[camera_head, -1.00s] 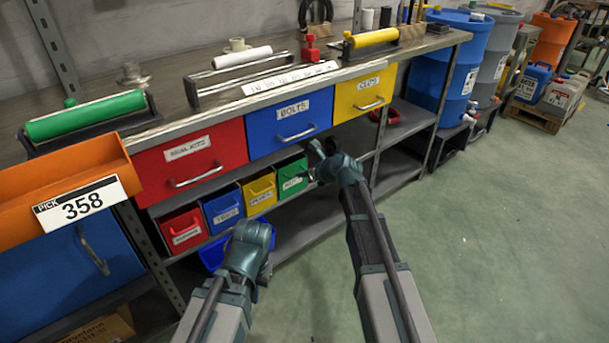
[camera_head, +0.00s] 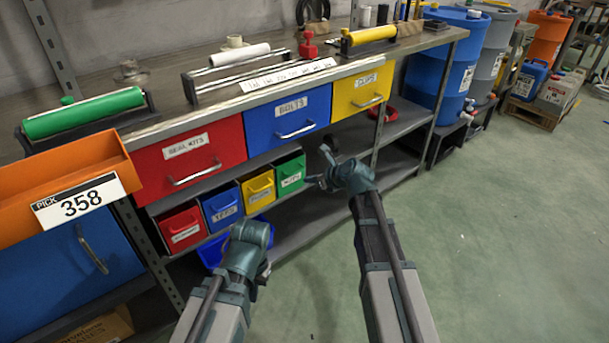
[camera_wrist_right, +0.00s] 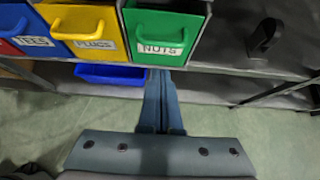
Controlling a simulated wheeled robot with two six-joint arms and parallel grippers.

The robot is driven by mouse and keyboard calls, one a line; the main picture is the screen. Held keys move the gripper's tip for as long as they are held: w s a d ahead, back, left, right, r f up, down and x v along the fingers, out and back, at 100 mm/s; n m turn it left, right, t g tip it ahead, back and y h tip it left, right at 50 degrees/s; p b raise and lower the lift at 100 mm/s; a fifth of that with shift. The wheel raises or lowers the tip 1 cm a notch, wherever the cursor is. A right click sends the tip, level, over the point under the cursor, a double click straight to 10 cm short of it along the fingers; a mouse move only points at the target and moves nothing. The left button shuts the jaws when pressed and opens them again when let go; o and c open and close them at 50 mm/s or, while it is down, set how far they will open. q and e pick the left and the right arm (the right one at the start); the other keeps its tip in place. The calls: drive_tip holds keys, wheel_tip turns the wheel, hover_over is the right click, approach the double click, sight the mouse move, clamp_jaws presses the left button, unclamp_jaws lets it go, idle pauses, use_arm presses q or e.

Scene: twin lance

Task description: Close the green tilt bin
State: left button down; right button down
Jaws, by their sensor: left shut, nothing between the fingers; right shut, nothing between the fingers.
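The green tilt bin (camera_head: 291,177), labelled NUTS, is the rightmost of the row of small bins under the drawers. My right gripper (camera_head: 313,182) is shut and empty, just right of the green bin in the head view. In the right wrist view its closed fingers (camera_wrist_right: 160,78) point at the bin's lower front. My left gripper (camera_head: 265,270) is shut and empty, low in front of the bins.
Yellow (camera_head: 258,189), blue (camera_head: 222,208) and red (camera_head: 182,229) small bins stand left of the green one. A blue tray (camera_head: 211,256) lies below them. Large red, blue and yellow drawers (camera_head: 290,115) sit above. The floor (camera_head: 480,240) at right is clear.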

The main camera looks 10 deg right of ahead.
drive_tip(key=s+d+r+p, duration=0.2)
drive_tip(key=s+r+p, duration=0.1)
drive_tip(key=r+p, duration=0.4)
drive_tip(key=shift+s+r, duration=0.15)
drive_tip(key=shift+r, duration=0.75)
drive_tip(key=s+a+f+n+g+h, duration=0.1)
drive_tip(key=s+a+f+n+g, duration=0.45)
drive_tip(key=s+a+n, duration=0.6)
drive_tip(key=s+d+f+n+g+h, duration=0.1)
drive_tip(key=s+n+g+h, duration=0.15)
drive_tip(key=s+n, duration=0.7)
drive_tip(key=s+d+f+n+g+h, duration=0.1)
drive_tip(key=s+f+n+h, duration=0.15)
drive_tip(key=s+n, duration=0.75)
drive_tip(key=w+r+n+p, duration=0.2)
drive_tip(key=w+r+p, duration=0.1)
drive_tip(key=r+p, duration=2.7)
drive_tip(key=shift+r+n, duration=0.15)
drive_tip(key=shift+n, duration=0.25)
